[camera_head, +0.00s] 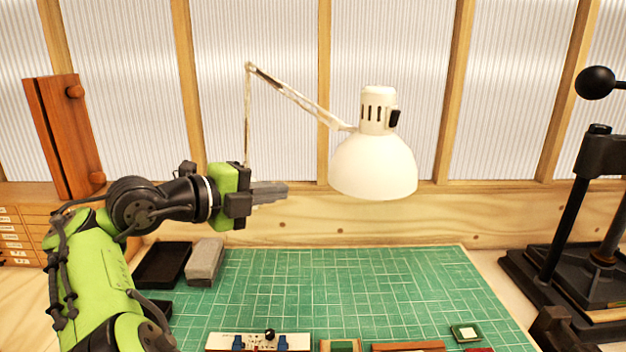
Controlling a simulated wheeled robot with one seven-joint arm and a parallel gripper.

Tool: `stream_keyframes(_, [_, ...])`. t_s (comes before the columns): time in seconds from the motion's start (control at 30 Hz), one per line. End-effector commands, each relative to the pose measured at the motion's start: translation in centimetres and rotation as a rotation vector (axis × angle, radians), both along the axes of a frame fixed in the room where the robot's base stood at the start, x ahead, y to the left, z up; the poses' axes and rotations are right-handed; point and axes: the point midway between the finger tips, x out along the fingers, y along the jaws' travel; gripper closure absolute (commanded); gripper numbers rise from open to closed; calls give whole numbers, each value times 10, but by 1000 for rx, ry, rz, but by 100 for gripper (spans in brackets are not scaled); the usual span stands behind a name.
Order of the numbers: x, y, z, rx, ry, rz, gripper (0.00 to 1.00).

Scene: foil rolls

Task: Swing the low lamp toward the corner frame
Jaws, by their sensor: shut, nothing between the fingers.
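The lamp (373,168) has a cream dome shade hanging over the back of the green mat. Its thin jointed arm (290,92) runs from the shade up left to an elbow, then down behind my gripper; its base is hidden. My gripper (284,190) is shut and empty, pointing right. Its fingertips are left of the shade, with a visible gap between them in the picture. I cannot tell which object the corner frame is; wooden posts (324,60) of the back wall stand behind the lamp.
A green cutting mat (330,285) covers the bench middle. A black press (590,220) stands at right. A grey block (205,260) and black tray (163,264) lie at the mat's left. A wooden piece (62,135) stands on small drawers (22,235). Small items line the front.

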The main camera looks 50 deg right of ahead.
Motion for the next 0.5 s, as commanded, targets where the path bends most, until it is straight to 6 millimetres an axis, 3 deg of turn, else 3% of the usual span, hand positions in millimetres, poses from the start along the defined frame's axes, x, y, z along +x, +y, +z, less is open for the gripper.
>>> stream_keyframes(0.5, [-20,-97,-23,6,4,-3,100])
